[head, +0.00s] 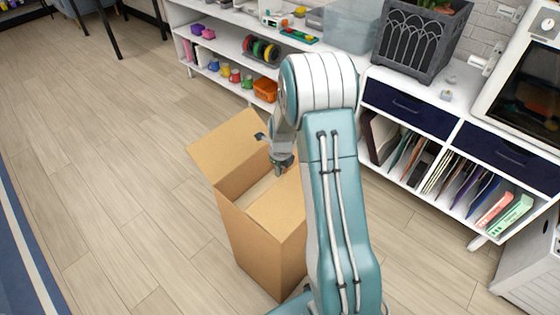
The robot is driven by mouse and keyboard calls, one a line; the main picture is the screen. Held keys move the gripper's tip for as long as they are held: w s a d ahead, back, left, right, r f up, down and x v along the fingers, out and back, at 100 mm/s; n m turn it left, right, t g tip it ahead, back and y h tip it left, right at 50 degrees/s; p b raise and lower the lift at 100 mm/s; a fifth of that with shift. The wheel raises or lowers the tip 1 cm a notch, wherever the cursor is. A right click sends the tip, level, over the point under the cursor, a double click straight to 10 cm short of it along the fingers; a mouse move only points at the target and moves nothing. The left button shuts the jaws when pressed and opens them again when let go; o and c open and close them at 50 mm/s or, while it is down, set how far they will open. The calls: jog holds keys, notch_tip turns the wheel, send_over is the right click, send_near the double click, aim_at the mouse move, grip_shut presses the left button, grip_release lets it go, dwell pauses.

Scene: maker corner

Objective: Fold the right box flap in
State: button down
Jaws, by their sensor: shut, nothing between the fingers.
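A tall open cardboard box (250,236) stands on the floor in the middle of the head view. One flap (225,146) stands up and leans outward at its far left side. Another flap (279,207) lies over the near right part of the opening, roughly level with the rim; my arm hides its right end. My gripper (281,165) is shut and empty, pointing down over the far right part of the box. I cannot tell whether it touches the cardboard. My arm hides the box's right side.
A white shelf (218,47) with spools, cups and an orange bin (265,89) stands behind the box. A cabinet with navy drawers (405,104) and folders is at the right, with a grey planter (420,40) on top. The wood floor left of the box is clear.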

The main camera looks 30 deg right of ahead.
aim_at(278, 182)
jog(key=shift+w+f, duration=0.15)
jog(key=shift+f, duration=2.1)
jog(key=shift+a+f, duration=0.1)
